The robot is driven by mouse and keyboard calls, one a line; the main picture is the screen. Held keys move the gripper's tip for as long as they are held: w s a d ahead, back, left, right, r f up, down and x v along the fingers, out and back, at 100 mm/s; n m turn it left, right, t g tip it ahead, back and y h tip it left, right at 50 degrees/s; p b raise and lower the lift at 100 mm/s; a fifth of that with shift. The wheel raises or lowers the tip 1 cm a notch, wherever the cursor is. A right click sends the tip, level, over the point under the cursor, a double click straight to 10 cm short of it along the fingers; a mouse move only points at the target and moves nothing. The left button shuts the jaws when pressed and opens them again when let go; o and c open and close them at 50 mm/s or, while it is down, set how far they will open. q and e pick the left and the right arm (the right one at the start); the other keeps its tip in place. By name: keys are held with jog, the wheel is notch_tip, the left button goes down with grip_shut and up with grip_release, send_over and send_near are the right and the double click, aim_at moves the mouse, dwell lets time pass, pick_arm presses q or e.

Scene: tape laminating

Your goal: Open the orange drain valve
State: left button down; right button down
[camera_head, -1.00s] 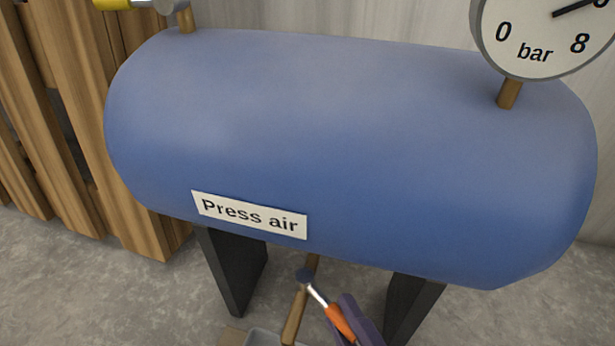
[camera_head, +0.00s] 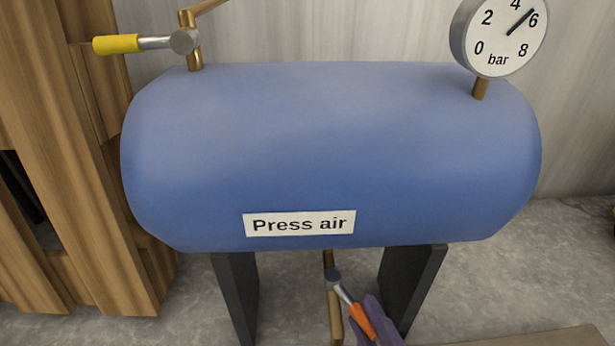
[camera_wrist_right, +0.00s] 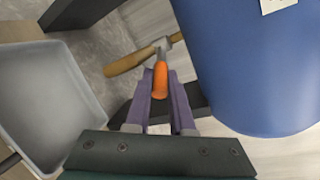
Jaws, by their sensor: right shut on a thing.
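The orange drain valve handle (camera_head: 362,322) sits below the blue tank (camera_head: 330,150), on a silver stem from a round grey valve body (camera_head: 333,275) on a brass pipe. In the head view it slants down and to the right. My right gripper (camera_head: 378,318), with purple fingers, is at the handle's lower end. In the right wrist view the orange handle (camera_wrist_right: 160,80) lies between the fingertips of the right gripper (camera_wrist_right: 160,90), which is shut on it. My left gripper is not in view.
Black legs (camera_head: 236,295) stand on both sides of the valve. A grey tray (camera_wrist_right: 45,95) lies beside the brass pipe (camera_wrist_right: 130,62). A yellow-handled valve (camera_head: 117,44) and a gauge (camera_head: 500,35) top the tank. Wooden boards (camera_head: 75,180) stand at left.

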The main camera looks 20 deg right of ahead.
jog(key=c, duration=0.8)
grip_release()
jog(key=shift+s+r, duration=0.1)
jog(key=shift+s, duration=0.1)
jog(key=p+v, duration=0.3)
jog(key=v, duration=0.6)
jog(key=shift+s+a, duration=0.15)
jog(key=shift+s, duration=0.1)
